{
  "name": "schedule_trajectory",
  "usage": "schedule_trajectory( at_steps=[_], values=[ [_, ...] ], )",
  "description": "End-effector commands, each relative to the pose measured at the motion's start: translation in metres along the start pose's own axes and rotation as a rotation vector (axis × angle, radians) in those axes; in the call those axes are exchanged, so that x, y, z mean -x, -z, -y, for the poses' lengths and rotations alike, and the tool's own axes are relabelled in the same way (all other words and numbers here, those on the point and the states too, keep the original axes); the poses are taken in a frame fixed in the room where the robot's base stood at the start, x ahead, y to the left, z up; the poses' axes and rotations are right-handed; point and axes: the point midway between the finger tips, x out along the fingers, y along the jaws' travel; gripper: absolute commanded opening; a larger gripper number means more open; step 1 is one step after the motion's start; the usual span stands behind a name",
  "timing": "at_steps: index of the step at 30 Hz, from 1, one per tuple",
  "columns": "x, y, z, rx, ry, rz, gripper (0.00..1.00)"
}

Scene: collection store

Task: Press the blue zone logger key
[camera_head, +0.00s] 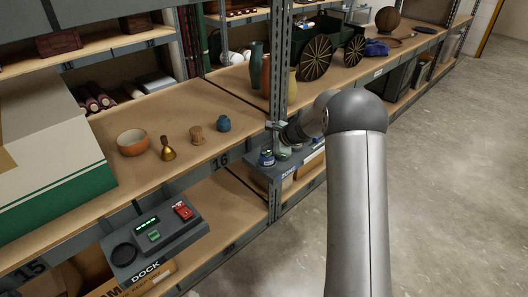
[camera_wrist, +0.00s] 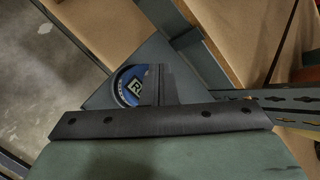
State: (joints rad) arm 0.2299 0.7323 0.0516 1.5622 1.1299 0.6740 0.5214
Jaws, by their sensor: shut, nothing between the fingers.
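The zone logger is a dark grey box (camera_head: 259,173) lettered "ZONE" on its front, fixed at the shelf upright in the middle of the head view. Its round blue key (camera_head: 266,159) is on the left of its top. My gripper (camera_wrist: 170,88) is shut and empty, just right of the key in that view. In the head view it is small and partly hidden by my arm; contact with the key cannot be told.
A dock box (camera_head: 155,245) with red, green and black controls sits at the lower left. The shelf above holds an orange bowl (camera_head: 132,143), a brass bell (camera_head: 168,150) and a small blue pot (camera_head: 223,123). A metal upright (camera_head: 279,60) stands close to my gripper. The floor (camera_head: 450,180) at right is clear.

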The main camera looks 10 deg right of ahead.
Motion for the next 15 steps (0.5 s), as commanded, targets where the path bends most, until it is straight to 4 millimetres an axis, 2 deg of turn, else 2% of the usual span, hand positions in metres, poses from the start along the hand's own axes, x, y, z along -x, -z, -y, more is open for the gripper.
schedule_trajectory(
  at_steps=[7,15],
  values=[
    [0.01,-0.0069,0.0072,-0.001,0.0,0.0,0.0],
    [0.0106,-0.0074,0.0076,-0.001,0.0,0.0,0.0]
  ],
)
